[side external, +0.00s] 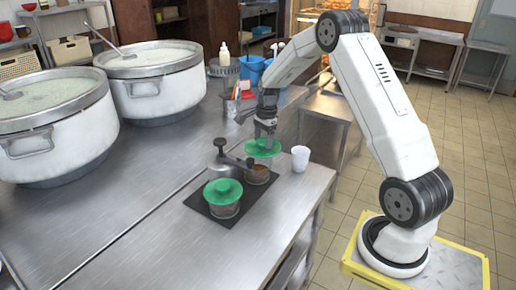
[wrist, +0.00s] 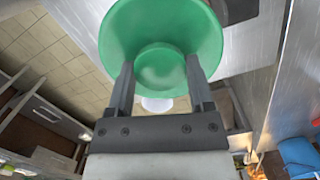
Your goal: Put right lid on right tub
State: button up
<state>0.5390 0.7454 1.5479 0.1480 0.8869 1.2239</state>
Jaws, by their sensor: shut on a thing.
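The right tub (side external: 257,175) is a small clear tub with brown contents, standing at the far end of a dark mat (side external: 197,201).
A grey metal pot with a dark handle (side external: 222,153) stands close left of the right tub. A white cup (side external: 300,158) stands to its right. Large stockpots (side external: 152,85) fill the left. Blue containers (side external: 252,70) stand behind. The steel counter (side external: 150,180) is clear in front.

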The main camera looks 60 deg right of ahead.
aim_at(257, 145)
jog(key=shift+w+d+f, duration=0.3)
jog(key=shift+w+f, duration=0.45)
jog(key=shift+f, duration=0.2)
jog(key=shift+w+d+f, duration=0.3)
jog(key=shift+w+f, duration=0.45)
jog(key=shift+f, duration=0.2)
jog(key=shift+f, duration=0.1)
jog(key=shift+w+d+f, duration=0.1)
jog(key=shift+w+f, duration=0.05)
jog(key=shift+f, duration=1.6)
jog(key=shift+f, duration=0.1)
jog(key=o, duration=1.2)
jog(key=shift+r, duration=0.2)
jog(key=r, duration=0.4)
jog(key=d+r, duration=0.1)
jog(key=r, duration=0.6)
jog(key=shift+d+r, duration=0.2)
jog(key=shift+r, duration=0.2)
